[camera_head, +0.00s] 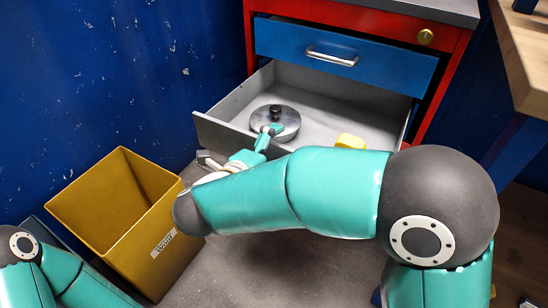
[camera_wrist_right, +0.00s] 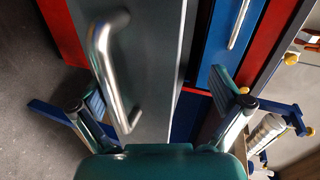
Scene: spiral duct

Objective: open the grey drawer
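The grey drawer (camera_head: 222,132) stands pulled out below a closed blue drawer in the red cabinet. Its front, grey in the right wrist view (camera_wrist_right: 157,60), carries a curved silver handle (camera_wrist_right: 105,75). My right gripper (camera_head: 238,148) is at the drawer's front, with one finger near the front's top edge. In the right wrist view my gripper (camera_wrist_right: 152,92) has its fingers wide apart, with the handle between them and clear of both. My right arm hides much of the drawer front and its handle in the head view. My left gripper is out of view.
Inside the drawer are a round metal lidded thing (camera_head: 283,122) and a yellow object (camera_head: 350,141). A closed blue drawer (camera_head: 385,66) is above. A yellow bin (camera_head: 118,215) stands left on the grey floor, near my right arm. A wooden worktop (camera_head: 525,60) is at right.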

